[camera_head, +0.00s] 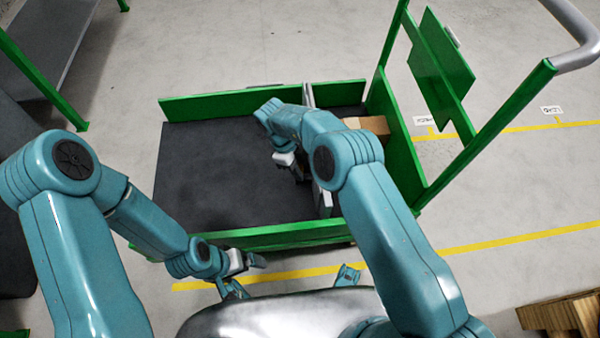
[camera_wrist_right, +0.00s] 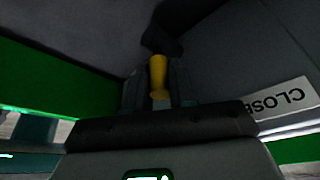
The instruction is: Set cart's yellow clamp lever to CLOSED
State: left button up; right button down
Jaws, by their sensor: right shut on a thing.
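The cart (camera_head: 225,103) has green side panels and a dark bed. The yellow clamp lever (camera_wrist_right: 158,72) shows in the right wrist view, upright in the picture between the jaws of my right gripper (camera_wrist_right: 157,94). The jaws are shut on it. A white label reading "CLOSE…" (camera_wrist_right: 278,104) is to the right of the lever, its end cut off or unclear. In the head view my right gripper (camera_head: 295,172) reaches down inside the cart near the divider, and the arm hides the lever. My left gripper (camera_head: 256,262) hangs outside the cart's near panel, its jaws too small to judge.
A grey divider (camera_head: 323,198) splits the cart bed, with a cardboard box (camera_head: 372,124) on its right side. The green handle frame (camera_head: 490,130) rises at the right. A wooden pallet (camera_head: 562,316) lies at lower right. Open floor surrounds the cart.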

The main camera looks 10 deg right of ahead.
jog(key=shift+w, duration=0.1)
dwell(0.3)
jog(key=c, duration=1.2)
grip_release()
jog(key=shift+c, duration=0.2)
jog(key=p+v, duration=0.2)
jog(key=v, duration=1)
jog(key=shift+c, duration=0.3)
